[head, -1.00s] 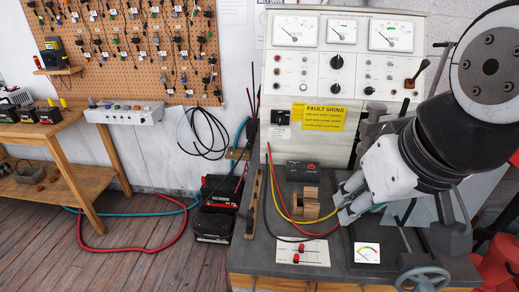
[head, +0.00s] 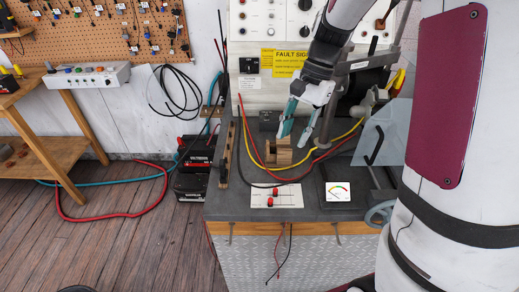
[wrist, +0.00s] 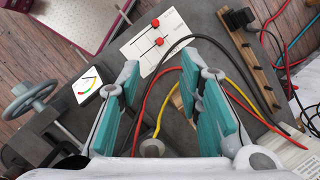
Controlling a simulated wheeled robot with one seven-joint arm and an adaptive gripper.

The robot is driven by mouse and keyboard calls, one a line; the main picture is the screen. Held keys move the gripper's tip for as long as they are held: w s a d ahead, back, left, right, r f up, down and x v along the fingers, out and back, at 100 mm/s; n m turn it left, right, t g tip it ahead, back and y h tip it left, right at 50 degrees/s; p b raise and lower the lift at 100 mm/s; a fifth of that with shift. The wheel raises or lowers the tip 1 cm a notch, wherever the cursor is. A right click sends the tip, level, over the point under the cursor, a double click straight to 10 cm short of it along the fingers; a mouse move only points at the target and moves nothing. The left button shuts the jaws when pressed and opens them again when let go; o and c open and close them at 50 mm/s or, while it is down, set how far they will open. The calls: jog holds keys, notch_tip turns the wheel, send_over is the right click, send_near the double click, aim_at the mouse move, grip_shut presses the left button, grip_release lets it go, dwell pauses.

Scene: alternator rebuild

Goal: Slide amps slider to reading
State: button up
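A white slider panel (head: 285,188) with two red knobs lies near the bench's front edge in the head view. The knobs sit on two parallel slots, the upper knob (head: 275,191) slightly right of the lower knob (head: 269,202). In the wrist view the panel (wrist: 178,26) is at the top centre, beyond my fingertips. Its labels are too small to read, so I cannot tell which slider is amps. A small dial gauge (head: 337,191) stands right of the panel; its needle shows in the wrist view (wrist: 88,84). My gripper (head: 293,140) is open and empty above the bench, behind the panel; its teal fingers (wrist: 160,66) are wide apart.
Red, yellow and black cables (wrist: 244,97) run beneath and beside my gripper. A wooden block (head: 279,152) sits behind the panel. A handwheel (head: 380,214) is at the right, and a terminal strip (head: 227,154) on the left.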

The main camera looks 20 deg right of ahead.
jog(key=m, duration=0.2)
send_near(276, 189)
jog(key=shift+g, duration=0.3)
jog(key=x, duration=0.7)
jog(key=shift+w+a+f+p, duration=0.15)
jog(key=shift+f+p, duration=0.25)
grip_shut()
